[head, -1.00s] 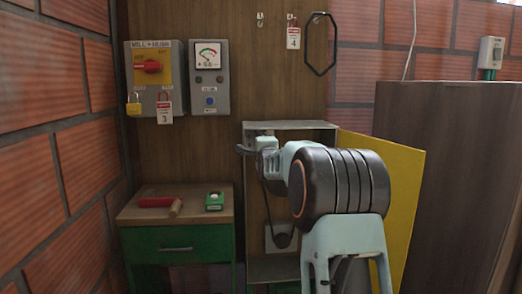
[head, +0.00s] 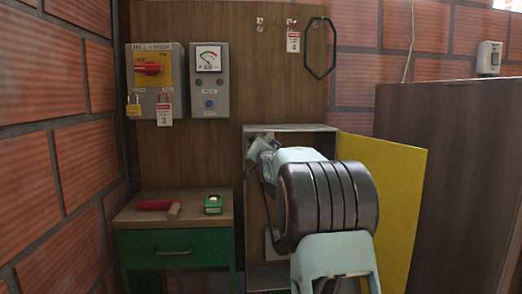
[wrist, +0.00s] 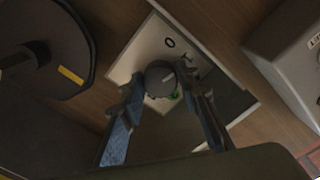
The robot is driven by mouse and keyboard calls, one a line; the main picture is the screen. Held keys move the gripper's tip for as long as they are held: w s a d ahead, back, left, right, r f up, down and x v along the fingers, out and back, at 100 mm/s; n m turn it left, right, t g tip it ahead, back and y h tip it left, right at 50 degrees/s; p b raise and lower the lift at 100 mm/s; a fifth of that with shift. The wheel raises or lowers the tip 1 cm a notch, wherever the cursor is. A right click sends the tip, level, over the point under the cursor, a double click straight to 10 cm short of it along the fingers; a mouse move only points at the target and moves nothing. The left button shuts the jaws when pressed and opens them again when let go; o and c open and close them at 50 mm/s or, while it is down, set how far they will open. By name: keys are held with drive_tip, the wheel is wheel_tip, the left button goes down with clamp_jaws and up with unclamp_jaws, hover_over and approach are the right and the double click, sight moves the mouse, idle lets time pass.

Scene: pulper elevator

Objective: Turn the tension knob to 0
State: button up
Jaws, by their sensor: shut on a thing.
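The tension knob (wrist: 160,79) is a dark round knob with a light pointer line, on a pale plate (wrist: 127,62) in the wrist view. A "0" mark and a second, stroke-like mark are printed on the plate beyond it. The pointer line slants up and right, seemingly nearer the stroke mark than the 0. My gripper (wrist: 162,92) has one finger on each side of the knob and is shut on it. In the head view my arm reaches into the open grey cabinet (head: 290,128); the knob is hidden there.
A black wheel (wrist: 75,25) with a yellow mark is left of the knob, and a grey box (wrist: 277,50) is right. The yellow door (head: 405,190) stands open beside my arm. A green drawer cabinet (head: 150,245) stands left, with a red-handled tool (head: 155,205) on top.

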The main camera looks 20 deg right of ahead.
drive_tip(key=shift+n+b, duration=0.7)
drive_tip(key=shift+n, duration=2.8)
drive_tip(key=o, duration=1.2)
drive_tip(key=shift+c, duration=0.2)
drive_tip(key=v, duration=1.2)
